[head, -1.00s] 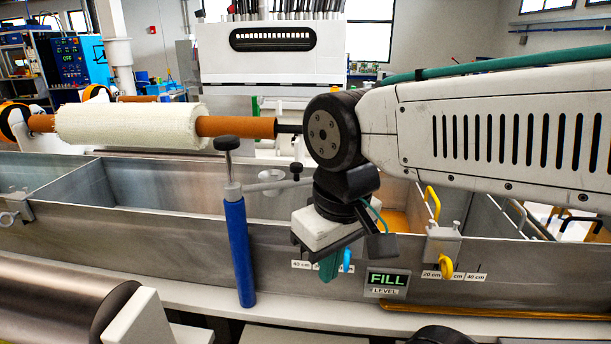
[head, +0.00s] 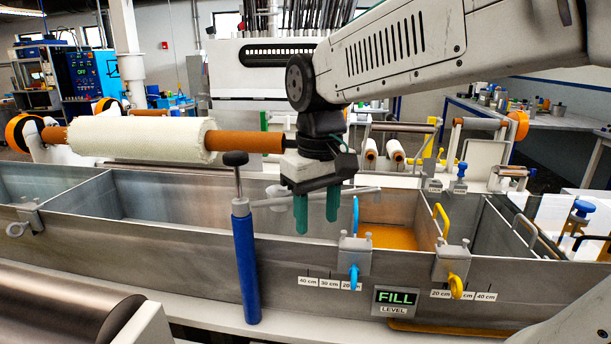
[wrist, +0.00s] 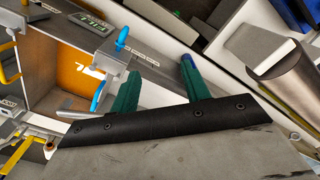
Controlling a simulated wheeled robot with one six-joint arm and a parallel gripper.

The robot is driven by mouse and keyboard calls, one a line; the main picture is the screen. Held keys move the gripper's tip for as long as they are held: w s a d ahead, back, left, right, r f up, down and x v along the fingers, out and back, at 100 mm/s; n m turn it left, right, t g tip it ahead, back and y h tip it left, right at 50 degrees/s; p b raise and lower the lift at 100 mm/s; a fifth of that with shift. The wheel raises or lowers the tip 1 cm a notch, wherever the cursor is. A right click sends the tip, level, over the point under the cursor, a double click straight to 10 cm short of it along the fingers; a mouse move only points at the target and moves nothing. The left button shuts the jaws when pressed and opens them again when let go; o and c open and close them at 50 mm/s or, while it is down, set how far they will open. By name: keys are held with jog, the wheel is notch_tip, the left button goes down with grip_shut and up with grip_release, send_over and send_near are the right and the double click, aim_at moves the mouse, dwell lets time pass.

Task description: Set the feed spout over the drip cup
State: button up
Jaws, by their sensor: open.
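A blue post (head: 244,268) with a dark knob on top stands at the front wall of the metal trough. A thin grey arm (head: 355,191), which looks like the feed spout, reaches right from near the post's top, over the trough. My gripper (head: 317,211) is open and points down, its two green fingers apart beside this grey arm. The fingers overlap the arm in the head view; I cannot tell whether they touch it. In the wrist view my gripper (wrist: 160,66) holds nothing between its fingers. I cannot make out the drip cup in either view.
The metal trough (head: 180,238) has several compartments; one holds orange resin (head: 390,239). A blue-handled clamp (head: 355,255) and a yellow-handled clamp (head: 452,263) sit on its front wall. A white roll (head: 140,137) lies behind at left. A metal roller (head: 70,315) is at front left.

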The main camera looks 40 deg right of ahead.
jog(key=w+d+r+n, duration=0.1)
jog(key=w+r, duration=0.1)
jog(key=w, duration=0.1)
jog(key=w+d+r, duration=0.2)
jog(key=w, duration=0.1)
jog(key=w+d+r+n, duration=0.1)
jog(key=w+r, duration=0.1)
jog(key=w, duration=0.1)
jog(key=shift+w+d+r+n, duration=0.3)
jog(key=shift+d, duration=0.05)
jog(key=r+n, duration=0.1)
jog(key=w+r, duration=0.1)
jog(key=r, duration=0.1)
jog(key=shift+w+d+r+n, duration=0.1)
jog(key=shift+d+r+n, duration=0.1)
jog(key=shift+n, duration=0.2)
jog(key=shift+s+a+f+n, duration=0.1)
jog(key=shift+s+n, duration=0.1)
jog(key=shift+n, duration=0.1)
send_over(318, 197)
jog(key=w+a, duration=0.2)
jog(key=f, duration=0.7)
jog(key=shift+s+a+f, duration=0.15)
jog(key=shift+s+f, duration=0.05)
jog(key=shift+f, duration=0.2)
jog(key=shift+c, duration=0.4)
grip_shut()
